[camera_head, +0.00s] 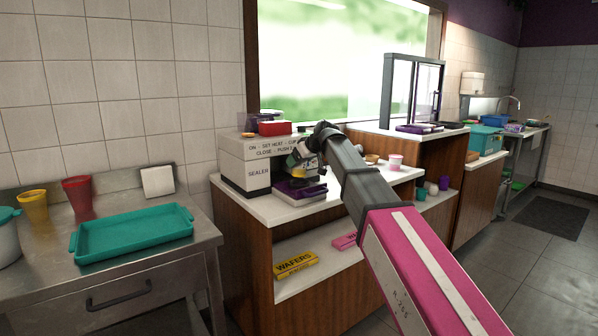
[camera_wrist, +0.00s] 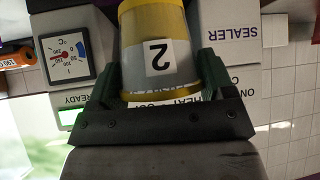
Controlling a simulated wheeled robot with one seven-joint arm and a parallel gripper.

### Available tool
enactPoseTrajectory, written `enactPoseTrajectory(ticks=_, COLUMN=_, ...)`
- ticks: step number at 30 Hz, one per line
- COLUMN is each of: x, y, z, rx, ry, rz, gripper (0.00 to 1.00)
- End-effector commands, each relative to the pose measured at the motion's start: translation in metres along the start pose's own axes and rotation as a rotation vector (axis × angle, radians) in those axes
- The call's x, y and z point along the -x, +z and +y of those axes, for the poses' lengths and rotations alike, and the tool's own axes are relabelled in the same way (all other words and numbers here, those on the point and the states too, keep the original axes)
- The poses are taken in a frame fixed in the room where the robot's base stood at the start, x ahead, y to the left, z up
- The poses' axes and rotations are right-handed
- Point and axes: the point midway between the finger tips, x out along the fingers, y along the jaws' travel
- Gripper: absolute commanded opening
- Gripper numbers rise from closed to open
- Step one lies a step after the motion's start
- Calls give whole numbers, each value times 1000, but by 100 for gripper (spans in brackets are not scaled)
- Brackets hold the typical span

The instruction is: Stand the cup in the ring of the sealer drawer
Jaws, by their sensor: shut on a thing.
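My gripper (camera_wrist: 161,72) is shut on a cup (camera_wrist: 188,62), a grey one with yellow bands and a white label reading 2. In the head view my gripper (camera_head: 302,158) is in front of the sealer (camera_head: 258,172), and a little of the yellow cup (camera_head: 296,171) shows beneath it. The sealer is a white box with black lettering. Its purple drawer (camera_head: 300,190) sticks out at the front, below the cup. The drawer's ring is hidden or too small to make out, and I cannot tell whether the cup touches it.
The sealer's dial (camera_wrist: 68,58) shows in the wrist view. A pink-and-white tub (camera_head: 395,162) stands on the counter to the right. A teal tray (camera_head: 132,235) and red (camera_head: 78,194) and yellow (camera_head: 34,205) cups stand on the steel table at left. Wafer boxes (camera_head: 296,264) lie on the shelf below.

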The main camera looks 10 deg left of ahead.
Motion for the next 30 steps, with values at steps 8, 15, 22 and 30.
enactPoseTrajectory(ticks=8, x=-22, y=25, z=-1, rx=-1, ry=-1, rz=-1, gripper=44)
enactPoseTrajectory(ticks=15, x=-27, y=29, z=0, rx=0, ry=0, rz=1, gripper=44)
enactPoseTrajectory(ticks=22, x=-28, y=31, z=0, rx=0, ry=0, rz=0, gripper=85)
enactPoseTrajectory(ticks=30, x=-28, y=30, z=0, rx=0, ry=0, rz=0, gripper=100)
